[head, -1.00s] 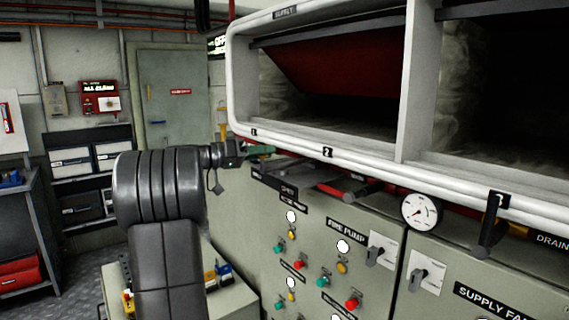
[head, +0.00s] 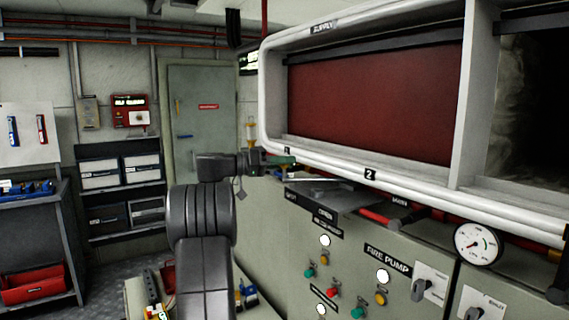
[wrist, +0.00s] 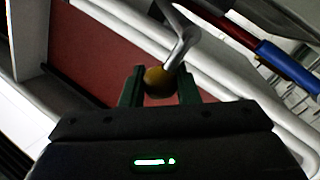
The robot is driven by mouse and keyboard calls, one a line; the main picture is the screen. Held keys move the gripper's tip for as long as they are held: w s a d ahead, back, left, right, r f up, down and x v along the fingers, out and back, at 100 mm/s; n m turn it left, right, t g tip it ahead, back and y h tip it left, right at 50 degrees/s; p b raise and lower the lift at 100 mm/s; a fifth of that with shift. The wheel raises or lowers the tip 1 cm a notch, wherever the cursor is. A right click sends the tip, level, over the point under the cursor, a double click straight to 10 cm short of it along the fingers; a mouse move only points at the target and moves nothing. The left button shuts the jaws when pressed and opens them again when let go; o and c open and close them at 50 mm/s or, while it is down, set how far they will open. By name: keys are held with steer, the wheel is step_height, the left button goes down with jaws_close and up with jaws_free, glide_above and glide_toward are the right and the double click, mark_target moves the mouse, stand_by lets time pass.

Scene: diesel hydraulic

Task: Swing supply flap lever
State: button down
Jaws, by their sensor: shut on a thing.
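The supply flap lever shows in the wrist view as a bent metal rod (wrist: 184,45) with a yellow ball knob (wrist: 158,82). My gripper (wrist: 158,88) has its green fingers shut on that knob. A thin rod, apparently the lever, runs right from the fingers; the knob is hidden there. The red flap (head: 375,105) stands nearly upright and fills most of the supply opening. The flap also shows in the wrist view (wrist: 95,55).
The white duct frame (head: 320,150) overhangs the grey control panel (head: 300,230). A red-sleeved handle (head: 374,216) and a round gauge (head: 478,245) lie to the right of my gripper. Beyond it are a grey door (head: 208,120) and shelves.

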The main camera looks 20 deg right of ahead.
stand_by(0.3)
steer(key=c, duration=1.5)
jaws_free()
steer(key=shift+c, duration=0.2)
steer(key=o, duration=0.4)
steer(key=shift+w+d, duration=0.15)
steer(key=shift+w, duration=0.05)
steer(key=shift+s, duration=0.1)
steer(key=a, duration=0.4)
steer(key=w+a+b, duration=0.1)
steer(key=a, duration=0.9)
steer(key=shift+w+b, duration=0.15)
steer(key=shift+b, duration=0.15)
steer(key=shift+d, duration=0.2)
